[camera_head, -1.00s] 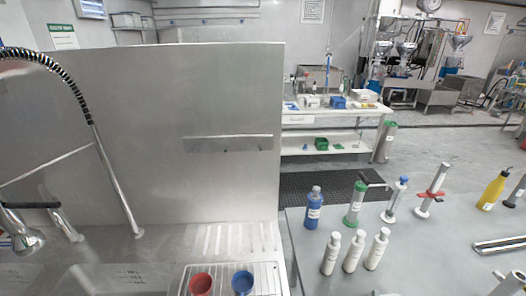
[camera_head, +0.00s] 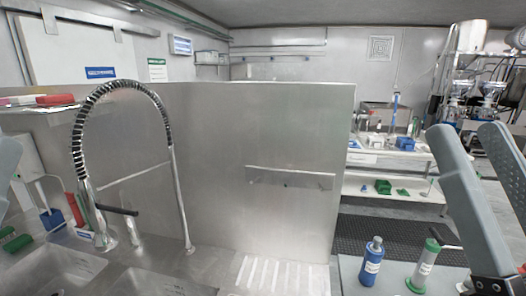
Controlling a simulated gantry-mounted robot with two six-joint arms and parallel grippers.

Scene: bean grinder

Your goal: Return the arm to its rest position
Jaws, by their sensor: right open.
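My right arm (camera_head: 465,205) has come in at the right side as pale grey-blue links, raised over the table's right part. Only a dark part of my right gripper (camera_head: 490,287) shows, at the bottom right edge. It is open, and I see nothing held in it; its fingertips are cut off by the frame. A pale piece (camera_head: 5,165) at the left edge appears to be part of my left arm. My left gripper is out of view.
A blue bottle (camera_head: 371,262) and a green-capped cylinder (camera_head: 424,265) stand on the table (camera_head: 350,270) left of my right arm. A tall metal partition (camera_head: 230,160) stands in the middle. The sink's arched spring tap (camera_head: 80,130) rises at left.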

